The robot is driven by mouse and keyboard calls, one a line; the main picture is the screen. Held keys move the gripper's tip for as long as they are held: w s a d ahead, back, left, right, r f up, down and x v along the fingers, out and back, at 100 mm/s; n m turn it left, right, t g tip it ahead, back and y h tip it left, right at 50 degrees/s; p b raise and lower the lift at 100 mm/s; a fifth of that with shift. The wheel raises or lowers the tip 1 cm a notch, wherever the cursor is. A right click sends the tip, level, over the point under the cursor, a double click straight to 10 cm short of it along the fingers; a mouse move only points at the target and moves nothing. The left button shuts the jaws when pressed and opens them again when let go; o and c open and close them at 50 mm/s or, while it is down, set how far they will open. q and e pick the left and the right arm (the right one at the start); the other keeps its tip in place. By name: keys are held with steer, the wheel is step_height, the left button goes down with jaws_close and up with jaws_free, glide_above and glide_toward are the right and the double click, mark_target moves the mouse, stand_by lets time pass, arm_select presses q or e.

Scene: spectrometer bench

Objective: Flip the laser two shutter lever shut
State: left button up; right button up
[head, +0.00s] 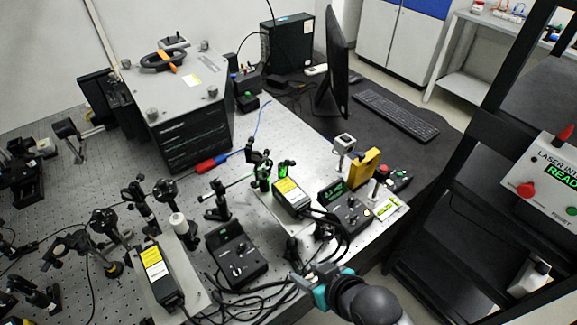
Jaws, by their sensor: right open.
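Two black laser heads with yellow labels stand on the bench. One laser (157,272) is at the front left on a pale plate, the other laser (291,196) is further right on a second plate. I cannot read which is laser two, and no shutter lever can be made out clearly on either. My right gripper (306,277), with teal parts, is at the bench's front edge, below and in front of the right laser. It is open, among or above black cables, touching neither laser as far as I can see. My left gripper is not in view.
Control boxes with knobs stand beside the lasers, one (236,254) between them and one (345,208) to the right. Loose black cables (262,301) cross the front. A yellow block (363,169) stands behind the right plate. A black rack with a laser interlock box (546,180) stands right.

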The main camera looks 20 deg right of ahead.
mark_target(291, 180)
steer(key=w+r+t, duration=0.1)
steer(key=r+t, duration=0.1)
steer(key=w+r+t+y, duration=0.1)
steer(key=w+r+t, duration=0.1)
steer(key=shift+w+r+m+p, duration=0.2)
steer(key=shift+m+p, duration=0.2)
steer(key=w+d+r+m+t+h, duration=0.1)
steer(key=d+r+m+t, duration=0.1)
steer(key=d+r+t, duration=0.3)
steer(key=shift+t, duration=0.3)
steer(key=w+a, duration=0.1)
steer(key=w, duration=0.4)
steer(key=w+a+p, duration=0.1)
steer(key=w, duration=0.4)
steer(key=w+a+r, duration=0.1)
steer(key=w, duration=0.4)
jaws_close()
steer(key=shift+s, duration=0.1)
